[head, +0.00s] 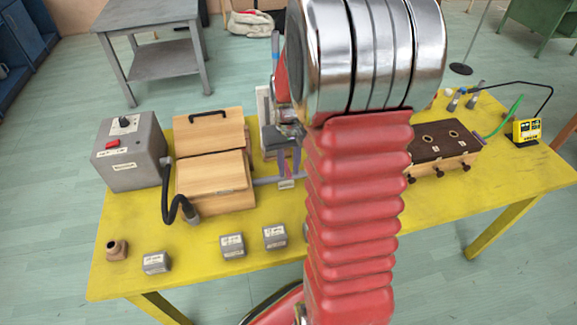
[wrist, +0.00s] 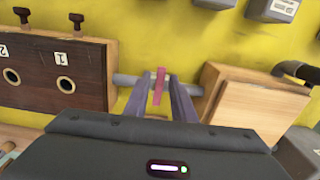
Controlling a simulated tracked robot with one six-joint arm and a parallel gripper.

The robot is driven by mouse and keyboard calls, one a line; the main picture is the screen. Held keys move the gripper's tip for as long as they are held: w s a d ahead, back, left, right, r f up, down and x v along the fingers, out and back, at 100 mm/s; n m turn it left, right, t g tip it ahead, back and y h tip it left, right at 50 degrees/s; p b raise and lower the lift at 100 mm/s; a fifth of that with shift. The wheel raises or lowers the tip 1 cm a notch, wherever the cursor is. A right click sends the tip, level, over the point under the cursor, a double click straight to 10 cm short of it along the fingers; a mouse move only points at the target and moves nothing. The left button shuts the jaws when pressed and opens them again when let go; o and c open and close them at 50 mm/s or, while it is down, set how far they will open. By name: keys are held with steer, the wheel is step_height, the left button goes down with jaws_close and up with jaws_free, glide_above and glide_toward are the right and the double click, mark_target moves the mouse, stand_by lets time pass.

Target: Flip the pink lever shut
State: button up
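The pink lever (wrist: 160,85) is a narrow bar on a grey pipe (wrist: 130,81) in the wrist view. It lies across the line of the pipe. My gripper (wrist: 160,78) is open, with one purple-grey finger on each side of the lever and small gaps between. I cannot tell whether either finger touches it. In the head view my gripper (head: 287,172) points down over the pipe, between the wooden box and the dark-topped box. The lever is mostly hidden there by the fingers and is too small to judge.
A wooden box (head: 215,183) stands left of the pipe in the head view, beside a grey unit (head: 129,157) with a black hose. A dark-topped box (head: 443,140) with holes stands right. Several small grey blocks (head: 232,245) sit along the yellow table's (head: 440,208) front.

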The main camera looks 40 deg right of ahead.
mark_target(289, 171)
steer(key=shift+o, duration=0.6)
step_height(289, 171, up, 14)
steer(key=shift+f, duration=0.15)
stand_by(0.6)
steer(key=s+a+r+n+t, duration=0.2)
steer(key=s+a, duration=0.4)
steer(key=a, duration=0.4)
steer(key=s+a+r+n+t, duration=0.2)
steer(key=s+a, duration=0.4)
steer(key=a, duration=0.5)
steer(key=shift+s+a+r+n+t, duration=0.3)
steer(key=shift+s+t, duration=0.1)
steer(key=shift+t, duration=0.4)
